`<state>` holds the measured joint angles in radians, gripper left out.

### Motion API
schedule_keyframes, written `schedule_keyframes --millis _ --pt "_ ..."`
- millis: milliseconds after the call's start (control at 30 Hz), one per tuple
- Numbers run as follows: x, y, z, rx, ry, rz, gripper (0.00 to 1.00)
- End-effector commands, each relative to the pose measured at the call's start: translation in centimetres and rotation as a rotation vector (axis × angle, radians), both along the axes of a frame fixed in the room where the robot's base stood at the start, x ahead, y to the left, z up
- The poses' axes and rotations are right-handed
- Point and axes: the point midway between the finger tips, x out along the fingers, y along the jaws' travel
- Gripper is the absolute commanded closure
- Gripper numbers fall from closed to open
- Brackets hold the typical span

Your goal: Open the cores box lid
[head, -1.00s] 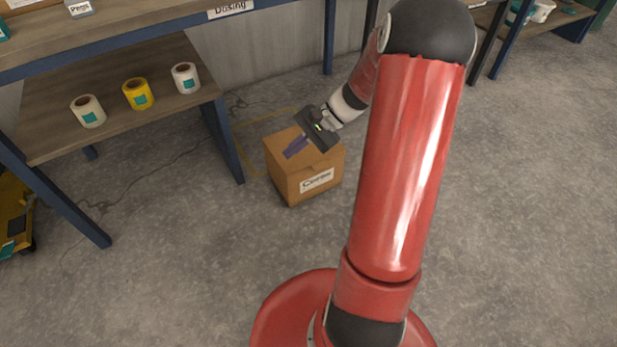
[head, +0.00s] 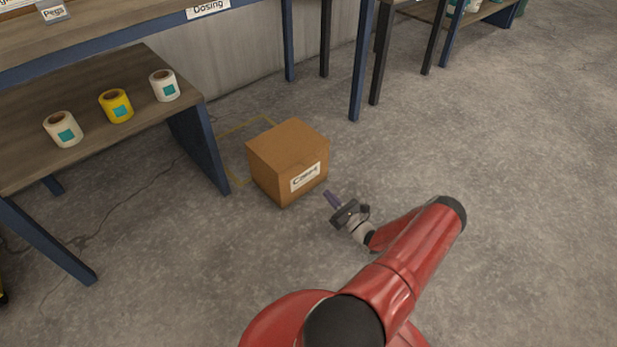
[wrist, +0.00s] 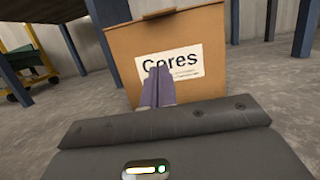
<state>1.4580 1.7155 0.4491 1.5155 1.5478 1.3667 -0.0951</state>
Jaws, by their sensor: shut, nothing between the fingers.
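The cores box (head: 272,177) is a brown cardboard box on the concrete floor, with its top closed in the head view. Its front bears a white "Cores" label (head: 305,177). My gripper (head: 330,195) is in front of the box, near its lower right front corner in the head view. In the wrist view the box (wrist: 208,40) fills the upper middle, and the purple fingers of my gripper (wrist: 157,72) are together, overlapping the label in the picture. Nothing is between them. I cannot tell whether the fingertips touch the box.
A workbench with a lower wooden shelf (head: 90,75) stands left of the box, and its blue leg (head: 205,150) is close by. Several rolls, including a yellow roll (head: 116,105), sit on the shelf. The floor (head: 500,170) to the right is clear.

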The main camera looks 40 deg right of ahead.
Motion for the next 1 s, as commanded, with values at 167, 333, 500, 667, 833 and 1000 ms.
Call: schedule_keyframes --millis 167,333,500,667,833,1000 --pt "1.1 -0.1 0.0 0.009 -0.004 -0.012 1.0" --pt "4.2 0.3 0.8 0.007 -0.005 -0.009 1.0" --pt "7.8 0.6 1.6 0.007 -0.002 -0.008 1.0" --pt "9.6 0.5 3.5 0.006 -0.003 -0.011 1.0" --pt "9.6 0.6 5.5 0.008 -0.002 -0.009 1.0" --pt "9.6 0.6 6.2 0.007 -0.001 -0.01 1.0"
